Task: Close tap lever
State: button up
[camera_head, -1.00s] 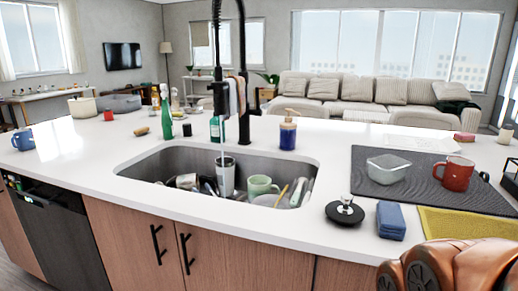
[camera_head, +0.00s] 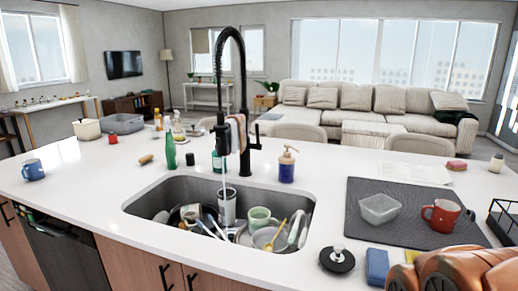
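The tall black tap (camera_head: 240,95) stands behind the sink with its spring neck arched forward. Its small lever (camera_head: 256,137) sticks out on the right side of the tap body. A thin stream of water (camera_head: 223,171) runs from the spout into the sink (camera_head: 158,199), falling at a grey tumbler (camera_head: 227,206). A cloth hangs on the tap. A copper-orange part of my arm shows at the bottom right corner. My gripper's fingers are not in view.
The sink holds a green mug (camera_head: 259,219), bowls and utensils. A blue soap dispenser (camera_head: 286,167) stands right of the tap, a green bottle (camera_head: 170,151) left. A dark mat (camera_head: 402,230) with a glass container (camera_head: 380,208) and red mug (camera_head: 441,215) lies right. The left counter is mostly clear.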

aim_at(258, 147)
jog(key=z, duration=0.15)
jog(key=k, duration=0.4)
jog(key=u, duration=0.8)
jog(key=i, duration=1.3)
jog(key=z, duration=0.15)
